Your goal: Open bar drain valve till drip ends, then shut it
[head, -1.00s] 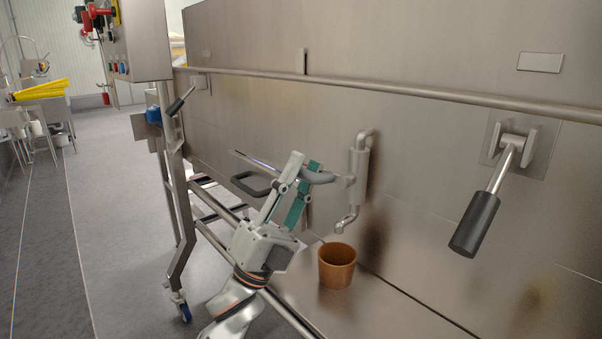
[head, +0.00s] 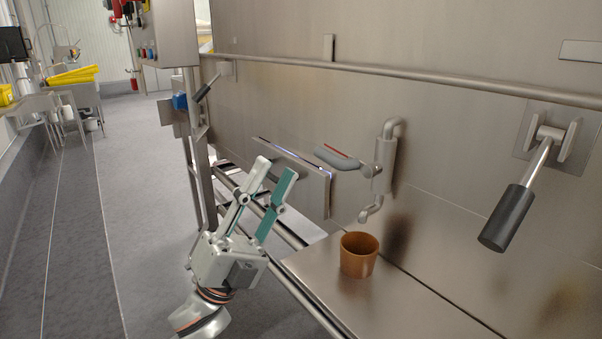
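The drain valve (head: 384,165) is a grey bent pipe on the steel wall with its spout turned down. Its lever handle (head: 337,157), grey with a red stripe on top, points left from the valve. A brown cup (head: 359,256) stands upright on the steel ledge, just below and left of the spout. No drip can be made out at this size. My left gripper (head: 275,170) is open and empty, left of the handle and apart from it in the picture. Its fingers have teal inner pads and point up. My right gripper is not in view.
A large black-gripped lever (head: 510,212) sticks out from the wall at right. A long rail (head: 400,84) runs along the wall above the valve. A steel plate (head: 305,188) juts out behind my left gripper. Grey floor (head: 130,200) is clear at left.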

